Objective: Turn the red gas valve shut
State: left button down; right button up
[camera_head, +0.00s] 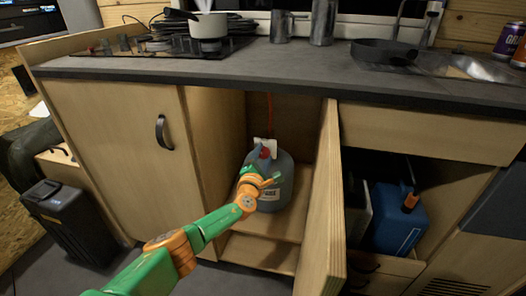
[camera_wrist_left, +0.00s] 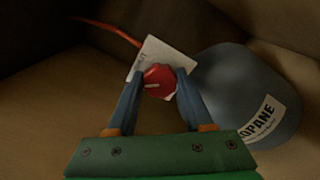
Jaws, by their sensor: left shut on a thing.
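The red gas valve (camera_wrist_left: 160,81) is a round red knob with a pale line on its face. It sits at the top of the grey-blue propane bottle (camera_head: 272,192), which stands inside the open cupboard; the bottle also shows in the left wrist view (camera_wrist_left: 240,85). My left gripper (camera_wrist_left: 158,85) is shut on the red valve, one finger on each side of it. In the head view the left gripper (camera_head: 262,180) reaches in front of the bottle and the knob is only partly visible. A white tag (camera_wrist_left: 160,55) sits behind the knob. My right gripper is not in view.
The open cupboard door (camera_head: 323,205) stands just right of the bottle. The left cabinet wall (camera_head: 215,150) bounds the other side. A red hose (camera_head: 270,110) runs up behind the bottle. The countertop (camera_head: 290,70) lies above. A blue canister (camera_head: 395,220) sits in the right compartment.

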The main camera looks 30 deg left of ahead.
pick_arm(q)
jog(key=m+p, duration=0.1)
jog(key=m, duration=0.4)
jog(key=shift+p, duration=0.3)
jog(key=shift+f+m, duration=0.1)
jog(key=shift+m, duration=0.9)
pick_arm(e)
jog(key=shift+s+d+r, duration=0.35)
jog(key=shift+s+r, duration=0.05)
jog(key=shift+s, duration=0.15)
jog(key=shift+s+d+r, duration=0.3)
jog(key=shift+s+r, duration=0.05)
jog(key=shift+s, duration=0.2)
pick_arm(q)
jog(key=shift+c, duration=1.5)
grip_release()
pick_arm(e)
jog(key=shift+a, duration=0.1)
